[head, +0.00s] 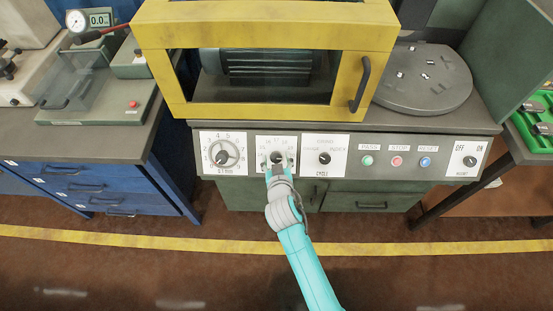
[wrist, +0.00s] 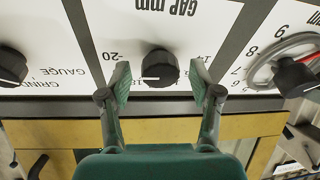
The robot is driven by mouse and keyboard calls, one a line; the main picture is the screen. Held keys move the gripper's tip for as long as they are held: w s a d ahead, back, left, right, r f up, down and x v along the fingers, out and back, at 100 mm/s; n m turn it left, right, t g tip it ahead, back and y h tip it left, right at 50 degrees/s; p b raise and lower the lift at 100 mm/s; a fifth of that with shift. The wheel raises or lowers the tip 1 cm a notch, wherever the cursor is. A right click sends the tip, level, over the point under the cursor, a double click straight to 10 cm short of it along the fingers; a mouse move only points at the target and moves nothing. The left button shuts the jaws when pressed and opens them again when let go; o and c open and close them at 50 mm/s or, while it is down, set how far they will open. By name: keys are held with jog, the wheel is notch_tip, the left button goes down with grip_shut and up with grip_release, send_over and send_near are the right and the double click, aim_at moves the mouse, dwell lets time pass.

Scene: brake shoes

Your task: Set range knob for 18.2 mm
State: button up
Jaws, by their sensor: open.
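The range knob is a black round knob on a white dial plate (head: 262,143); the knob (head: 277,157) is partly behind my gripper in the head view. The wrist view shows the plate upside down, with "GAP mm" and a "20" at the left. There the knob (wrist: 160,68) has a white mark on its lower left side; its exact reading is not clear. My gripper (head: 277,166) is open in front of the knob. In the wrist view its green fingertips (wrist: 159,80) stand on either side of the knob, with gaps showing.
A dial with a red pointer (head: 223,154) is left of this plate, and a cycle knob (head: 324,158) is right. Further right are green, red and blue buttons (head: 397,161) and an off/on switch (head: 469,161). A yellow-framed guard (head: 375,30) is above the panel.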

jog(key=c, duration=1.1)
jog(key=shift+c, duration=0.2)
jog(key=shift+n, duration=0.4)
jog(key=n+g+y, duration=0.1)
jog(key=n, duration=0.5)
jog(key=n+g, duration=0.1)
jog(key=n, duration=0.4)
jog(key=shift+n+y, duration=0.3)
